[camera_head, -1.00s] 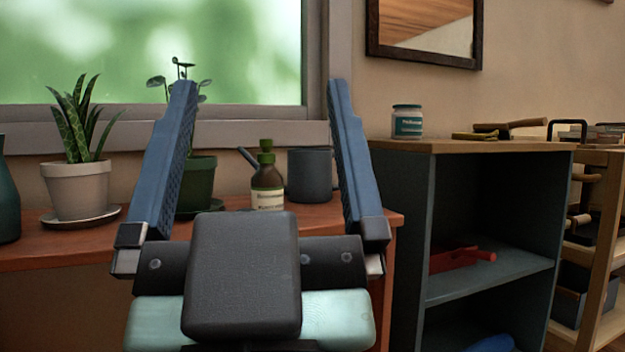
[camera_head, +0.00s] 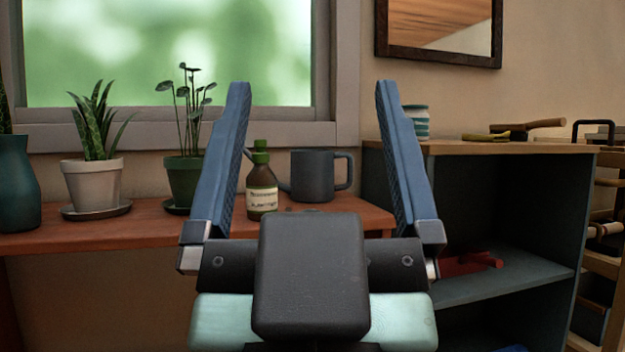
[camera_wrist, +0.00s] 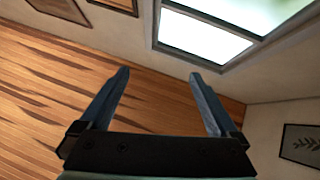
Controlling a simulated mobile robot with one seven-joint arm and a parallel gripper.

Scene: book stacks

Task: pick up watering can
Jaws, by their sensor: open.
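The watering can (camera_head: 313,176) is a dark grey can with a handle on its right and a thin spout on its left. It stands upright on the reddish-brown table (camera_head: 150,228) below the window. A brown bottle (camera_head: 262,190) with a green cap stands just left of it and hides part of the spout. My gripper (camera_head: 309,88) is open and empty. In the head view its two blue fingers frame the can and the bottle, with the can beyond them. The wrist view shows the open fingers (camera_wrist: 160,73) against wooden planks and a wall, with no can in sight.
Left on the table stand a potted green plant (camera_head: 183,180), a white-potted plant (camera_head: 93,185) and a teal vase (camera_head: 15,190). A dark shelf unit (camera_head: 500,160) stands close on the right, with a jar (camera_head: 418,121) and tools on top.

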